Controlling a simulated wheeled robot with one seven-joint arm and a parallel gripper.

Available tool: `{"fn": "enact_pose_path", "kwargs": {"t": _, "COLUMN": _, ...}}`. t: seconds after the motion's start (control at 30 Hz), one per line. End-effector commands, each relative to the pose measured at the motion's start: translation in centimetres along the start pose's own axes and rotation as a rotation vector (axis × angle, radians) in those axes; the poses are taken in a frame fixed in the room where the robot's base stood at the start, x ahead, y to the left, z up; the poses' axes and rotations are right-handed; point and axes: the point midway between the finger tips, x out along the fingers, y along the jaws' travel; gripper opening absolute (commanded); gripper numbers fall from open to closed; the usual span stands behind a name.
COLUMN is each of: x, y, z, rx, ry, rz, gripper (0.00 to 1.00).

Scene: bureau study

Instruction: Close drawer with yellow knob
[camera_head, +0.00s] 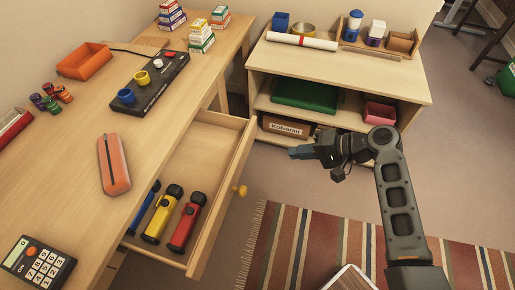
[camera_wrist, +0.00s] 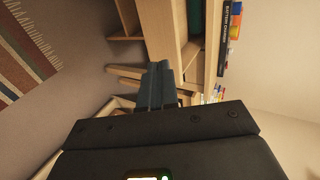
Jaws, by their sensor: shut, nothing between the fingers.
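The drawer (camera_head: 224,215) under the desk is pulled out, with a yellow knob (camera_head: 240,190) on its front panel. Blue, yellow (camera_head: 162,214) and red (camera_head: 187,222) torch-like objects lie inside it. My gripper (camera_head: 293,153) is shut and empty, in the air to the right of the drawer front and apart from the knob, pointing left in the head view. In the wrist view its fingers (camera_wrist: 160,85) show close together with nothing between them. I cannot make out the yellow knob in the wrist view.
The desk (camera_head: 75,205) holds an orange pencil case (camera_head: 114,165), a calculator (camera_head: 37,262), an orange tray (camera_head: 84,61) and a black device (camera_head: 153,83). A low shelf (camera_head: 340,72) stands behind my gripper. A striped rug (camera_head: 310,250) covers the floor in front.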

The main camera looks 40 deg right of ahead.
Motion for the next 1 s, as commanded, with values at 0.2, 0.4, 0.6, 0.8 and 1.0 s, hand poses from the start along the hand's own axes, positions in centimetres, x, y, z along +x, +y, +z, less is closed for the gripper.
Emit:
{"fn": "enact_pose_path", "kwargs": {"t": 0.2, "x": 1.6, "y": -0.2, "z": -0.1, "rx": 0.002, "ry": -0.009, "rz": -0.007, "gripper": 0.0}}
{"fn": "enact_pose_path", "kwargs": {"t": 0.4, "x": 5.4, "y": -0.2, "z": 0.0, "rx": 0.001, "ry": -0.01, "rz": -0.004, "gripper": 0.0}}
{"fn": "enact_pose_path", "kwargs": {"t": 0.6, "x": 9.3, "y": -0.2, "z": -0.1, "rx": 0.002, "ry": -0.008, "rz": -0.005, "gripper": 0.0}}
{"fn": "enact_pose_path", "kwargs": {"t": 0.8, "x": 11.9, "y": -1.5, "z": 0.0, "rx": 0.0, "ry": -0.007, "rz": -0.005, "gripper": 0.0}}
{"fn": "enact_pose_path", "kwargs": {"t": 1.0, "x": 13.2, "y": -2.1, "z": -0.1, "rx": 0.001, "ry": -0.006, "rz": -0.004, "gripper": 0.0}}
